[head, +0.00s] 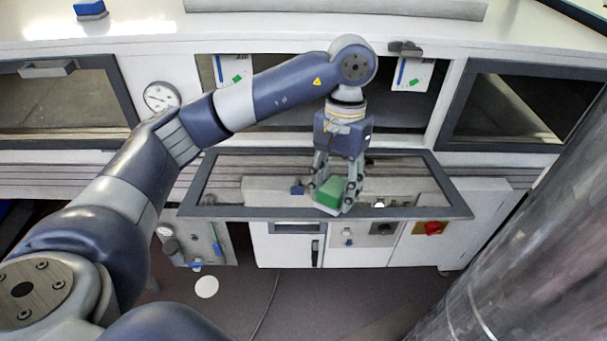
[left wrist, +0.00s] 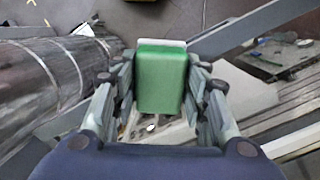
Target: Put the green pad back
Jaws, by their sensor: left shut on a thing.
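The green pad (head: 331,190) is a small green block. My left gripper (head: 333,203) points down and is shut on it, above the glazed panel of the open, lowered door (head: 232,210). In the left wrist view the pad (left wrist: 161,80) sits between the two fingers of the gripper (left wrist: 160,95), with a pale strip along its far edge. I cannot tell whether the pad touches the door panel. My right gripper is not in view.
Behind my left arm is the tunnel opening (head: 420,112), with white tags hanging at its top. Closed windowed doors (head: 522,105) flank it. A blue block (head: 90,8) sits on top at left. A gauge (head: 161,97) and a red switch (head: 432,228) are on the front.

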